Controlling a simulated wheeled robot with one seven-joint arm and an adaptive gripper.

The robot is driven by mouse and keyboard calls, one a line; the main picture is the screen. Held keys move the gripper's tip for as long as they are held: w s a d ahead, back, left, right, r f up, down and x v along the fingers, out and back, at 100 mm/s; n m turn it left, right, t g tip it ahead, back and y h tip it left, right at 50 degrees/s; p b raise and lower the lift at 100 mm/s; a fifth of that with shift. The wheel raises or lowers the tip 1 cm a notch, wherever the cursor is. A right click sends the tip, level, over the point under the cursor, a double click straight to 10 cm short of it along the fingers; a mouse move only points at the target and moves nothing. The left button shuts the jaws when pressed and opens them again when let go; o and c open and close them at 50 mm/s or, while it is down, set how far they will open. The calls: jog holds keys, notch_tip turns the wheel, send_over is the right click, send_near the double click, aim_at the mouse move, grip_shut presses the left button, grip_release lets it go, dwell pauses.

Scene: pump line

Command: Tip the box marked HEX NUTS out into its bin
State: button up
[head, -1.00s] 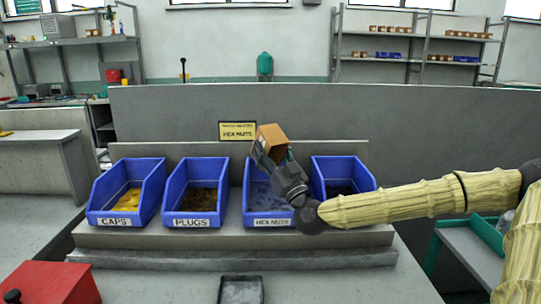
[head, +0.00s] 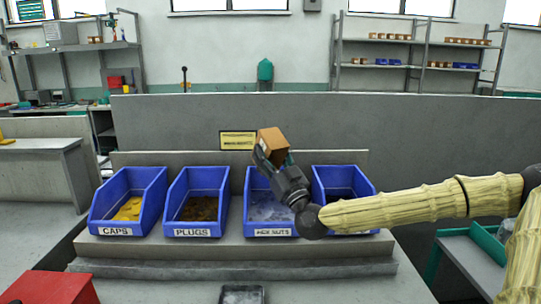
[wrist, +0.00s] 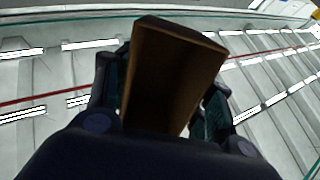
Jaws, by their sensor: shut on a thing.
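My gripper (head: 271,158) is shut on a small brown cardboard box (head: 272,143) and holds it raised above the back of the blue bin labelled HEX NUTS (head: 272,215). The box is tilted. In the wrist view the box (wrist: 174,75) sits between both fingers, and I look into its open, dark inside; I see no nuts in it. The HEX NUTS bin holds a layer of greyish pieces, partly hidden by my gripper. No marking is readable on the box. A yellow sign (head: 238,140) stands behind the bin, its text blurred now.
Left of it stand the PLUGS bin (head: 193,232) and the CAPS bin (head: 115,231). Another blue bin (head: 345,172) is on the right, partly behind my arm. A grey wall (head: 430,130) rises behind the bins. A dark tray (head: 242,294) and a red box (head: 50,288) lie in front.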

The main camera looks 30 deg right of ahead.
aim_at(270, 138)
jog(key=shift+r+p, duration=1.2)
jog(key=shift+r, duration=0.4)
jog(key=shift+r+p, duration=0.3)
jog(key=shift+p, duration=0.5)
jog(key=shift+r+g+p, duration=0.1)
jog(key=shift+g+p, duration=0.3)
jog(key=shift+p, duration=0.55)
jog(key=g+p, duration=0.1)
jog(key=p, duration=0.4)
jog(key=g+p, duration=0.2)
jog(key=p, duration=0.4)
jog(key=shift+r, duration=0.4)
jog(key=shift+g+p, duration=0.3)
jog(key=shift+p, duration=0.7)
jog(key=shift+f+p, duration=0.15)
jog(key=shift+p, duration=0.35)
